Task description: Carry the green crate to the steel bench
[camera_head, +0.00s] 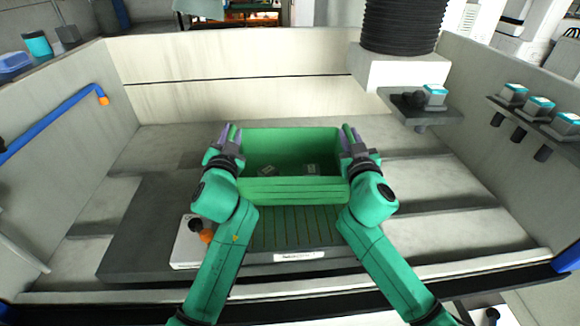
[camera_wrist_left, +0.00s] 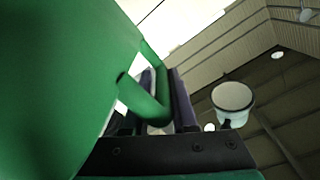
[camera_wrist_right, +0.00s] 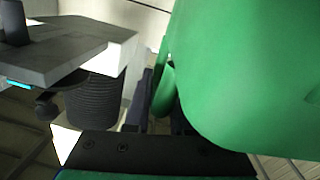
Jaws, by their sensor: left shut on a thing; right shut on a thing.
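The green crate (camera_head: 292,190) is in the middle of the head view, inside the machine's walled tank, with a few small grey items (camera_head: 268,171) in it. My left gripper (camera_head: 231,134) is at the crate's left side and my right gripper (camera_head: 350,134) at its right side. In the left wrist view the crate (camera_wrist_left: 60,80) fills the left, and its handle (camera_wrist_left: 148,100) sits between my left fingers. In the right wrist view the crate (camera_wrist_right: 240,70) fills the right, and a handle (camera_wrist_right: 165,88) lies at my right fingers. I cannot clearly identify a steel bench.
Pale tank walls (camera_head: 240,65) surround the crate. A black bellows column (camera_head: 400,25) hangs at the back right, with a grey bracket (camera_head: 420,104) below it. A dark plate (camera_head: 140,235) and a white box with an orange knob (camera_head: 190,245) are near the crate. A blue pipe (camera_head: 55,120) runs at left.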

